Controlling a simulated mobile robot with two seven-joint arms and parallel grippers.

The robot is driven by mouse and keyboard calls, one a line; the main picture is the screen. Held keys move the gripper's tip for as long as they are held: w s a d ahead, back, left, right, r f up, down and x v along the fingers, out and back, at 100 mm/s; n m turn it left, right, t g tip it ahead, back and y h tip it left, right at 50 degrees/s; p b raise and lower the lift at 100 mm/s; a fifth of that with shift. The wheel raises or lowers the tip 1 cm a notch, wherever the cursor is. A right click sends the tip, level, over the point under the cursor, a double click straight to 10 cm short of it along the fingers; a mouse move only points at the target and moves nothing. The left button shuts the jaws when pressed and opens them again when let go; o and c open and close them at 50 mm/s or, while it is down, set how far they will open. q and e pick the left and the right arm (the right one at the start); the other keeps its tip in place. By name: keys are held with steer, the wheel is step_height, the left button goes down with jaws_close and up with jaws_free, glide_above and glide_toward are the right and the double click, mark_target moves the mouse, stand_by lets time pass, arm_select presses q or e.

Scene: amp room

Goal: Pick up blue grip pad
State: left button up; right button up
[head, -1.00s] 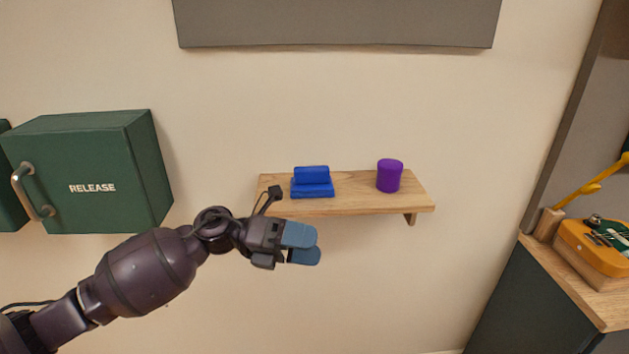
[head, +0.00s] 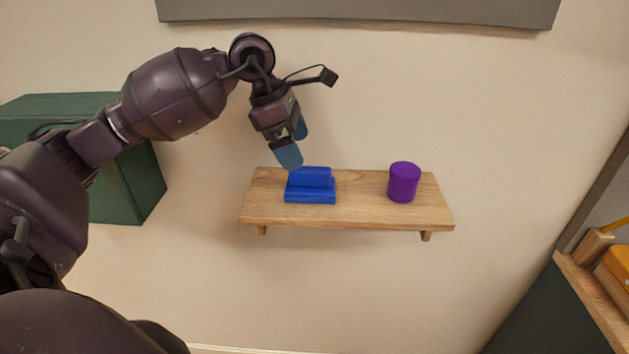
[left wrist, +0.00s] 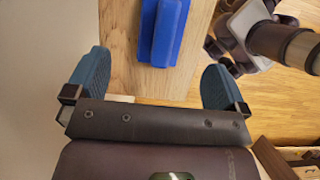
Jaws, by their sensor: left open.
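The blue grip pad (head: 311,187) lies on a wooden wall shelf (head: 350,212), left of the shelf's middle. It has a wide base with a narrower raised block on top. In the left wrist view the pad (left wrist: 162,30) lies beyond and between the two open fingers (left wrist: 152,82), with nothing between the fingertips. My right gripper is not clearly seen; grey and dark robot parts show at the right of the left wrist view.
A purple cylinder (head: 403,182) stands on the shelf right of the pad. A green box (head: 130,190) is on the wall at left, partly behind my arm. A grey panel (head: 360,10) is above. A cabinet with a wooden top (head: 590,290) stands at lower right.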

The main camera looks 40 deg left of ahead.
mark_target(309, 168)
arm_select(q)
steer(key=shift+x, duration=1.2)
steer(key=shift+d+f, duration=0.1)
steer(key=shift+f, duration=0.2)
steer(key=shift+d+f, duration=0.2)
steer(key=shift+f, duration=0.15)
steer(key=x, duration=0.4)
steer(key=shift+w+d, duration=0.1)
steer(key=shift+d, duration=0.1)
steer(key=shift+f, duration=0.25)
steer(key=shift+d, duration=0.1)
steer(key=shift+c, duration=0.2)
steer(key=c, duration=1)
arm_select(e)
steer(key=shift+r, duration=0.15)
arm_select(q)
steer(key=shift+r, duration=0.1)
